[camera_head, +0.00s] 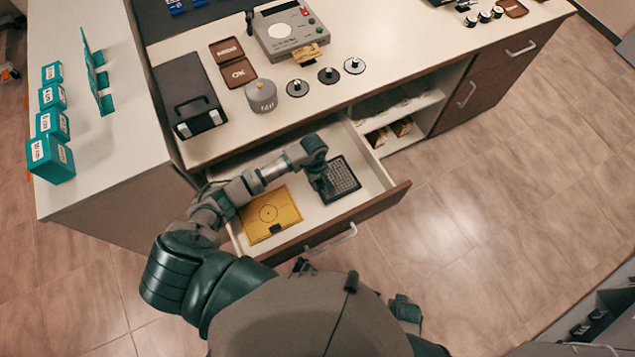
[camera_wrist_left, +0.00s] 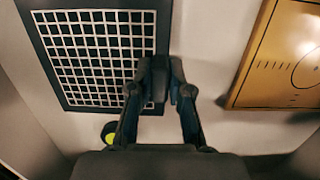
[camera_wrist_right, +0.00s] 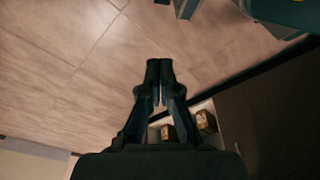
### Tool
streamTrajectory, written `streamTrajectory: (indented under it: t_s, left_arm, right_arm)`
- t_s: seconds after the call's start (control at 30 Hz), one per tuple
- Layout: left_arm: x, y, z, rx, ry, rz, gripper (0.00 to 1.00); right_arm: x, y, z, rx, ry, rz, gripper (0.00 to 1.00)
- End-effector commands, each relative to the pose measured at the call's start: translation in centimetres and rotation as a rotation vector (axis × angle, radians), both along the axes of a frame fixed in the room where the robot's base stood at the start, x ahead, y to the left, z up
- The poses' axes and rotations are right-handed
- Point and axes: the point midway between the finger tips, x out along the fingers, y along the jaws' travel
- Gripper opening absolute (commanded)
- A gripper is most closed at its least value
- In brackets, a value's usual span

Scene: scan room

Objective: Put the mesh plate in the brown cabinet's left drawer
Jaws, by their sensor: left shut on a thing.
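The mesh plate (camera_head: 345,181), a dark frame with a pale grid, is in the open left drawer (camera_head: 372,207) of the brown cabinet. It also shows in the left wrist view (camera_wrist_left: 98,52). My left gripper (camera_head: 322,187) is inside the drawer and shut on the plate's edge; its fingertips (camera_wrist_left: 161,78) overlap the plate's right border in the wrist view. I cannot tell whether the plate rests on the drawer bottom. My right gripper (camera_wrist_right: 159,75) is shut and empty, with bare floor behind it in its wrist view.
A yellow plate (camera_head: 270,213) with a circle mark lies left of the mesh plate in the drawer. The countertop (camera_head: 330,103) holds a black case (camera_head: 186,92), a grey weight (camera_head: 261,96) and a device (camera_head: 291,33). An open shelf (camera_head: 408,105) is right of the drawer.

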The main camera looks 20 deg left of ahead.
Motion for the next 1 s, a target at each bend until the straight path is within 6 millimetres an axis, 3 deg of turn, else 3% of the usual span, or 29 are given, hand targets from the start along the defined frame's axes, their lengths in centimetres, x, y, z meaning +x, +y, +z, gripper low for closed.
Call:
streamTrajectory:
  t_s: [0.17, 0.2, 0.3, 0.67, 1.0]
  left_arm:
    - [0.0, 0.2, -0.1, -0.001, 0.001, -0.001, 0.00]
    - [0.0, 0.2, -0.1, 0.000, 0.001, -0.001, 0.23]
    - [0.0, 0.2, -0.1, 0.000, 0.001, -0.001, 0.43]
    - [0.1, 0.3, 0.5, 0.001, -0.002, -0.001, 0.43]
    - [0.6, 1.0, 7.4, 0.003, -0.005, -0.002, 0.43]
  right_arm:
    - [0.3, -0.1, 0.3, -0.001, -0.009, 0.000, 0.00]
    - [0.3, -0.1, 0.3, -0.001, -0.008, 0.000, 0.00]
    - [0.2, -0.2, 0.2, -0.002, -0.006, 0.000, 0.00]
    - [0.1, -0.2, 0.1, -0.001, -0.003, 0.000, 0.00]
    - [-1.0, -0.4, -1.3, -0.004, 0.004, 0.001, 0.00]
